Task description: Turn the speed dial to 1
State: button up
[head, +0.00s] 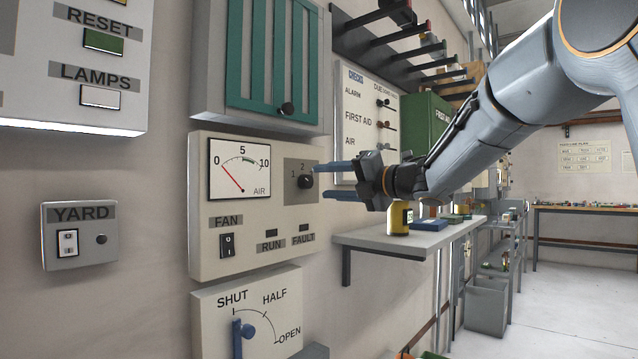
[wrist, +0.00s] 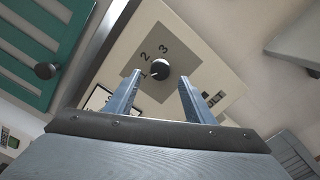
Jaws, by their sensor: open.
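The speed dial (head: 306,181) is a black round knob on a grey plate at the right of the cream FAN panel (head: 205,236). In the wrist view the knob (wrist: 160,69) has the numbers 1, 2 and 3 around its left and upper sides. A small light mark on it seems to face the 1, but it is too small to be sure. My gripper (head: 321,182) is open in front of the dial, with its blue-grey fingers pointing at it. In the wrist view the fingertips (wrist: 160,80) stand either side of the knob, seemingly short of touching it.
A teal-slatted cabinet (head: 262,65) with a black knob is just above the panel. A SHUT/HALF/OPEN lever (head: 240,335) is below. A shelf (head: 385,245) with a yellow can (head: 399,219) juts out at the right, under my arm.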

jog(key=shift+v, duration=1.65)
jog(key=s+d+f+m+h, duration=0.3)
jog(key=f+m+h, duration=0.1)
jog(key=f+m, duration=0.3)
jog(key=s+d+f+m+h, duration=0.3)
jog(key=f+m+h, duration=0.2)
jog(key=f+m, duration=0.25)
jog(key=s+d+f+m+h, duration=0.2)
jog(key=d+f+m+h, duration=0.15)
jog(key=f+m, duration=0.4)
jog(key=s+f+m+g+h, duration=0.2)
jog(key=s+f+m+g, duration=0.3)
jog(key=s+f, duration=0.7)
jog(key=s+a+f+m+g, duration=0.1)
jog(key=s+f+m+g, duration=0.15)
jog(key=s, duration=0.75)
jog(key=s+f+m+g, duration=0.2)
jog(key=s+g, duration=0.2)
jog(key=s, duration=0.7)
jog(key=d+r+m+p, duration=0.3)
jog(key=d+r+p, duration=0.5)
jog(key=p, duration=0.9)
jog(key=shift+w+d+r, duration=0.25)
jog(key=shift+d+r, duration=0.15)
jog(key=shift+r, duration=0.4)
